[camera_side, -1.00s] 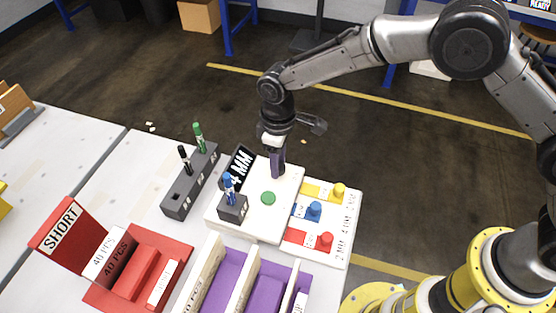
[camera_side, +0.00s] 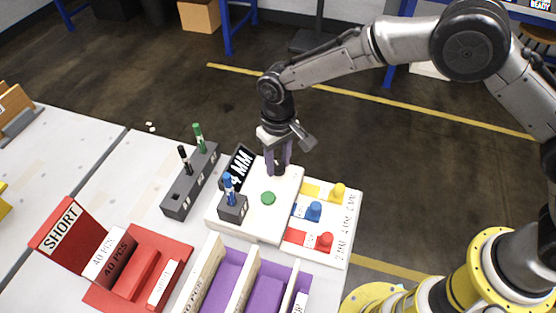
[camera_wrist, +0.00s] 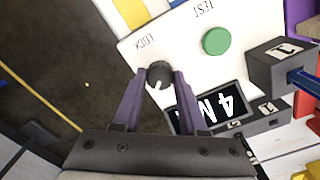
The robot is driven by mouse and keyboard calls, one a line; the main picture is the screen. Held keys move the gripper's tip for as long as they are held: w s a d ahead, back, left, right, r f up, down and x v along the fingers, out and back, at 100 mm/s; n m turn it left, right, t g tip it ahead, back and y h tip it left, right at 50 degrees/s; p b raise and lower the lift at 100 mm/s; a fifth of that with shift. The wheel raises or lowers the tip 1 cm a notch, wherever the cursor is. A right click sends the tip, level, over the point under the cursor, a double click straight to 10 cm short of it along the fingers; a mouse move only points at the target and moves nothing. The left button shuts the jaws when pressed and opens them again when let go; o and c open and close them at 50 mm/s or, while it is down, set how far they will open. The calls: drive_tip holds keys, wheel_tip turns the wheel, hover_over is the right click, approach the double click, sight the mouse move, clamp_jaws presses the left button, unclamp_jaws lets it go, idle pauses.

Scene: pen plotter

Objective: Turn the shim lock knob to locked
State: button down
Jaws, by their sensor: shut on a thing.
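The shim lock knob is a dark round knob (camera_wrist: 159,74) with a light pointer mark, on the white plotter panel (camera_wrist: 130,48). The mark points toward my gripper's palm, away from the word. My gripper (camera_wrist: 155,82) has its two purple fingers on either side of the knob, shut on it. In the side view my gripper (camera_side: 278,170) stands over the back of the white panel (camera_side: 252,222); its fingers largely hide the knob there.
A green button (camera_side: 268,198) lies in front of the knob. A black 4 MM display (camera_side: 240,166) stands left, near a blue pen (camera_side: 228,187) in a grey holder (camera_side: 233,208). Yellow, blue and red pegged shims (camera_side: 314,211) lie right. A grey pen rack (camera_side: 190,182) is further left.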

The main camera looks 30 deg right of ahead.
sight(278, 165)
drive_tip(key=shift+r, duration=0.1)
idle(0.3)
drive_tip(key=shift+c, duration=2.2)
unclamp_jaws()
wheel_tip(278, 165, up, 14)
